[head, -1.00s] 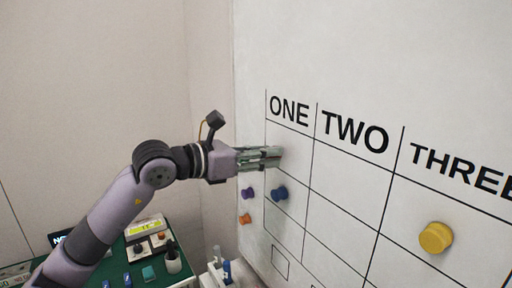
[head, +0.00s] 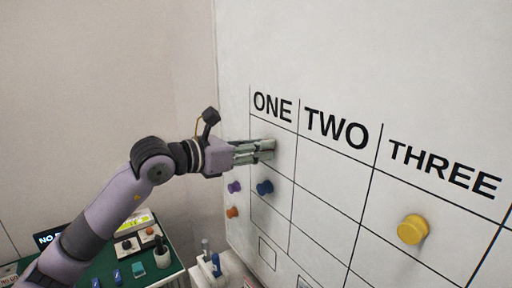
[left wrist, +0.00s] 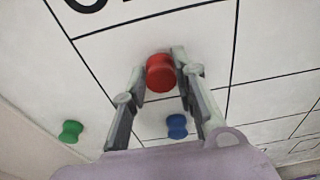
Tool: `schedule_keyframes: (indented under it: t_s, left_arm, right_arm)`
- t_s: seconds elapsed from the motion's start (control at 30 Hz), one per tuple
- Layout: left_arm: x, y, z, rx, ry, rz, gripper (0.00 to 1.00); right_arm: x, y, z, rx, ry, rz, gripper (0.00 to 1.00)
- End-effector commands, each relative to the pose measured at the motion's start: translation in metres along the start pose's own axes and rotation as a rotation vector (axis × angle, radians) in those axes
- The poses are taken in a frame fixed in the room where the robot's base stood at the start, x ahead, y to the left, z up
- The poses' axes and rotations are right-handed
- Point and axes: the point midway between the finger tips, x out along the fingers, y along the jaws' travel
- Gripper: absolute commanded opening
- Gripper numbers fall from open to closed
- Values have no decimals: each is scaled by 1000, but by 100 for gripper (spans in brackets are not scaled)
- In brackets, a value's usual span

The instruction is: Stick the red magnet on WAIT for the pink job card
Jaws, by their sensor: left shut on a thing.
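My left gripper (head: 268,150) is at the whiteboard (head: 350,60), over the cell just under the heading ONE (head: 272,106). In the left wrist view its fingers (left wrist: 160,85) are closed on the sides of the red magnet (left wrist: 160,72). The magnet is close to the board face; I cannot tell whether it touches. In the head view the fingers hide it. No pink job card and no WAIT label can be made out. My right gripper is not in view.
A blue magnet (head: 265,187) is below my gripper; a yellow magnet (head: 412,229) is under THREE. Purple (head: 234,187) and orange (head: 232,212) magnets sit left of the grid. A green magnet (left wrist: 70,131) shows in the wrist view. A green-topped table (head: 185,262) stands lower left.

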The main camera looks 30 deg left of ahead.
Motion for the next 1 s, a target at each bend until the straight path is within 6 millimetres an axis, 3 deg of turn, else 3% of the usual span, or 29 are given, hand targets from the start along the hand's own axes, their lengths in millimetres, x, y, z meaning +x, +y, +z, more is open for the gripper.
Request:
schedule_keyframes:
  t_s: [0.07,0.1,0.43,0.77,1.0]
  left_arm:
    - [0,0,0,0,0,0,0]
    - [0,0,0,0,0,0,27]
    - [0,0,0,0,0,0,49]
    - [-1,0,0,0,1,0,50]
    - [-20,0,-2,-2,3,0,50]
  right_arm:
    - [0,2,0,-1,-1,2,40]
    - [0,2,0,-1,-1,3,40]
    - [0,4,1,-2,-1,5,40]
    - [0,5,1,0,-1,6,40]
    - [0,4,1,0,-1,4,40]
